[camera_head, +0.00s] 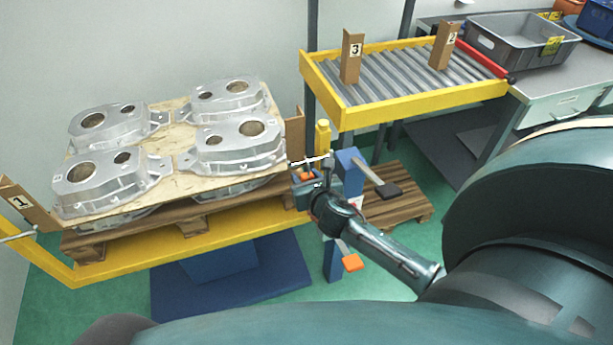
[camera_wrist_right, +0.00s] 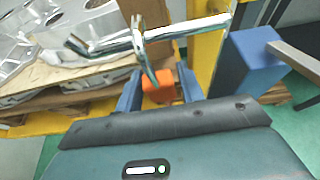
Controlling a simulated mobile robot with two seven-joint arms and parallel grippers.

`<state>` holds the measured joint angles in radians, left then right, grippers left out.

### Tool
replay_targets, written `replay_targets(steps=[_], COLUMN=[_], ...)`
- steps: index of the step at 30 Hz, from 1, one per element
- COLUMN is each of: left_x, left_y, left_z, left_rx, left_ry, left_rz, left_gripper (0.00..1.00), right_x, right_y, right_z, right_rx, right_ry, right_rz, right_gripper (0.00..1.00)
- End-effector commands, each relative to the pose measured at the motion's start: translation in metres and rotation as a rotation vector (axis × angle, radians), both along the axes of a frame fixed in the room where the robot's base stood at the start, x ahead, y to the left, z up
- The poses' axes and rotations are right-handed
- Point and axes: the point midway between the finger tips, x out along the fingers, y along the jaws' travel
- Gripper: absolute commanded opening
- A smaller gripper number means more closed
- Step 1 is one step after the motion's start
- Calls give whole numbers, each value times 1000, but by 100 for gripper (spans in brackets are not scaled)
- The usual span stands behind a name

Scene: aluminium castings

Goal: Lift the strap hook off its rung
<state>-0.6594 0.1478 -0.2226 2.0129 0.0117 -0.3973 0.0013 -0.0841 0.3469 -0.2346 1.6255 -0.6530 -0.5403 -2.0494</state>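The strap hook (camera_wrist_right: 140,42) is a bright metal hook looped over a chrome rung (camera_wrist_right: 190,30) in the right wrist view. An orange block (camera_wrist_right: 160,88) sits just below the hook. My right gripper (camera_wrist_right: 161,80) has one blue finger on each side of this block, with hardly any gap showing. I cannot tell whether the fingers press on it. In the head view, my right gripper (camera_head: 306,177) is at the right end of the casting pallet, just under the rung (camera_head: 310,161). My left gripper is not in view.
Aluminium castings (camera_head: 240,143) lie on a board on a wooden pallet (camera_head: 188,228) in a yellow frame (camera_head: 180,250). A blue post (camera_head: 348,170) stands right of the gripper. A yellow-edged roller conveyor (camera_head: 400,112) and a grey crate (camera_head: 520,40) are beyond it.

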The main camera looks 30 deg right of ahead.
Motion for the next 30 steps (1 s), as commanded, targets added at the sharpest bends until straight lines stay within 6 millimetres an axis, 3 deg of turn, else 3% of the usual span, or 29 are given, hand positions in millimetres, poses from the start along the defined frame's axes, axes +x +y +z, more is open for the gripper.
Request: replay_targets(steps=[5, 18, 30], left_x=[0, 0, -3], left_y=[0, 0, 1], left_z=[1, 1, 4], left_rx=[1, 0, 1], left_ry=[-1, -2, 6], left_rz=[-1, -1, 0], left_gripper=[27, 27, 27], right_x=[0, -1, 0], right_y=[0, 0, -2], right_z=[0, 0, 5], right_rx=[0, 0, 0], right_ry=[0, 1, -2], right_rz=[0, 0, 0], right_gripper=[37, 1, 0])
